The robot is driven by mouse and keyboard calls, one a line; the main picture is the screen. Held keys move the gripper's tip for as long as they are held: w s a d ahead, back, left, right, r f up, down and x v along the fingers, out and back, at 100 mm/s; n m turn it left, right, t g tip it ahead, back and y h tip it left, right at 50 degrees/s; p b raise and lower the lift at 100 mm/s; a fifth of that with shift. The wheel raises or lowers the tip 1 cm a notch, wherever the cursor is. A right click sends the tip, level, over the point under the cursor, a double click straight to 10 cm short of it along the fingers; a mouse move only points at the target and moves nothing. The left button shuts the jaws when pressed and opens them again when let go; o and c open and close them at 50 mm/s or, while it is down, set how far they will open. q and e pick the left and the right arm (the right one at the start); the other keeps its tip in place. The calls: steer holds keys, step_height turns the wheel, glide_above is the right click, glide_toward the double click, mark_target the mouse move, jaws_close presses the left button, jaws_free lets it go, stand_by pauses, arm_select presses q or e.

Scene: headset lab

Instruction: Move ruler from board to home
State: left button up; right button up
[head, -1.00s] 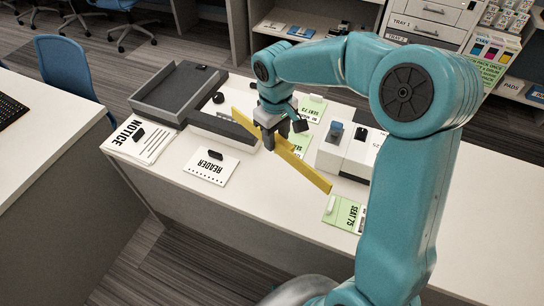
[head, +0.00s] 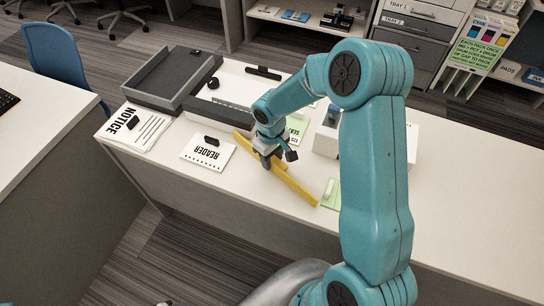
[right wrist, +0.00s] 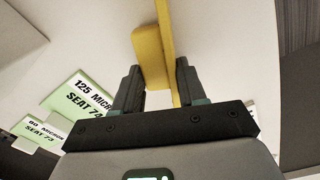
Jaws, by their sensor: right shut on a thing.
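The yellow ruler (head: 296,187) slants across the white table, its far end near the dark grey strip and its near end by a green card at the front edge. My right gripper (head: 270,158) is shut on the ruler near its middle. In the right wrist view, the ruler (right wrist: 166,40) and its raised yellow grip block (right wrist: 149,57) run between the fingers of the right gripper (right wrist: 158,80). I cannot tell whether the ruler touches the table. My left gripper is not in view. Neither the board nor the home place can be told for sure.
A NOTICE sheet (head: 135,130) and a grey tray (head: 172,80) stand at left. A green SEAT card (head: 299,128) lies behind the ruler, and a white box (head: 326,140) stands to the right.

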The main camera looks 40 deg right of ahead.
steer(key=shift+s+a, duration=0.1)
steer(key=shift+f+b, duration=0.15)
steer(key=shift+b, duration=0.2)
steer(key=o, duration=1.2)
steer(key=shift+c, duration=0.2)
